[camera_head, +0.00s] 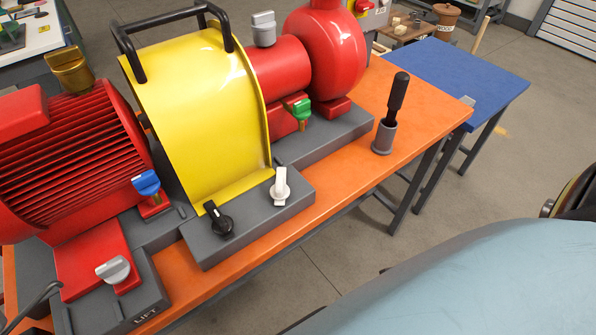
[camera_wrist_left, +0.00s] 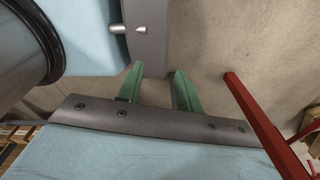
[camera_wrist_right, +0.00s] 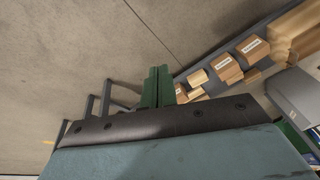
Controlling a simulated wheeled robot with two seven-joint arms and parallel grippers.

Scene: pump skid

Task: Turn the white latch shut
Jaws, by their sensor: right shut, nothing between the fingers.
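The white latch (camera_head: 280,187) stands on the grey base block in front of the yellow guard (camera_head: 205,110). Its handle points up and away from the block's front edge. A black latch (camera_head: 217,220) sits to its left on the same block, its handle tilted toward the upper left. My left gripper (camera_wrist_left: 158,88) shows only in the left wrist view, its green fingers apart with nothing between them, above bare floor. My right gripper (camera_wrist_right: 158,85) shows only in the right wrist view, its green fingers together and empty, away from the skid. Neither gripper is in the head view.
Blue (camera_head: 146,183), green (camera_head: 301,108) and grey (camera_head: 113,269) handles sit on the red pump skid. A black-handled tool stands in a grey cup (camera_head: 384,137) on the orange bench (camera_head: 425,120). A blue table (camera_head: 460,75) adjoins it. Boxes (camera_wrist_right: 227,69) lie on a shelf.

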